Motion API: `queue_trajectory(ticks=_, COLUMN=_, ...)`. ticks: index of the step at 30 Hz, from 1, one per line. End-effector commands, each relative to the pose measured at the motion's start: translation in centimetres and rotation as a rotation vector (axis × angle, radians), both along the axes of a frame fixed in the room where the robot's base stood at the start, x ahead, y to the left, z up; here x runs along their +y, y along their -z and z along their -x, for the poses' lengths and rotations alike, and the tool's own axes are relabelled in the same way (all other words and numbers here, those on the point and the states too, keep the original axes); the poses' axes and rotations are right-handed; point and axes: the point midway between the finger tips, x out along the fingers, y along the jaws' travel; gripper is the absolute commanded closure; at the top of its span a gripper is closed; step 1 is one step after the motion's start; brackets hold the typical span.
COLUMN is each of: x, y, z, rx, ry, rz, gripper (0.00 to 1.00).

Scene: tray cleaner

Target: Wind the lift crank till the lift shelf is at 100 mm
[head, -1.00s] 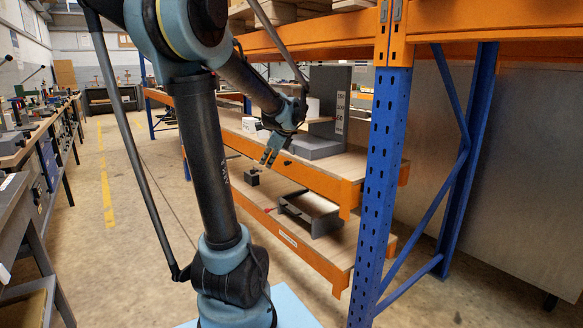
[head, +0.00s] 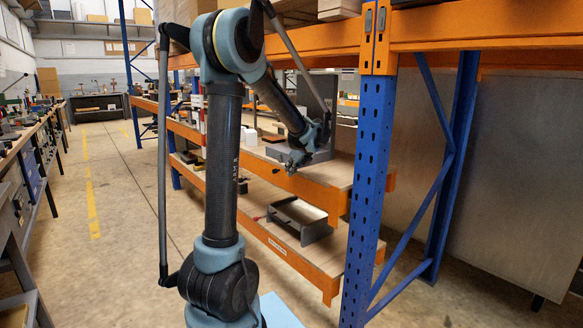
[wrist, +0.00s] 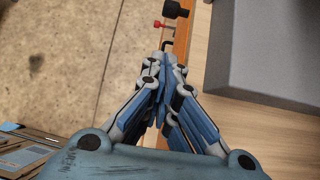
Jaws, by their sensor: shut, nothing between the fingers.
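My gripper (head: 291,167) is shut and empty, pointing down by the front edge of the upper rack shelf. In the wrist view its fingertips (wrist: 166,58) meet over the orange front beam. The lift's grey column (head: 318,92) stands on that shelf behind my wrist. Its grey base (wrist: 270,45) lies to the right of my fingers in the wrist view, apart from them. A small black hooked part (wrist: 168,43) shows just beyond the fingertips; I cannot tell whether it is the crank or whether they touch. My arm hides the lift shelf and most of the scale.
A blue rack upright (head: 367,170) stands right of my arm. The orange shelf beam (head: 310,190) runs below my gripper. A grey open frame (head: 300,220) sits on the lower shelf. A black knob (wrist: 176,9) and red-tipped part (wrist: 161,25) lie ahead. The aisle floor at left is clear.

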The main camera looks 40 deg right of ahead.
Motion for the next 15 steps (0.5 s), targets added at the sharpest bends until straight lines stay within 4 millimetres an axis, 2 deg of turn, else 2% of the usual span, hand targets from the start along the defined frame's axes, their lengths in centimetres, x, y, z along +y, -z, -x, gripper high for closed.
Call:
queue_trajectory(ticks=7, x=0.3, y=3.3, z=-2.9, rx=-0.001, ry=-0.002, rz=0.000, gripper=1.00)
queue_trajectory(ticks=15, x=0.5, y=3.2, z=-6.0, rx=0.000, ry=-0.002, rz=0.001, gripper=1.00)
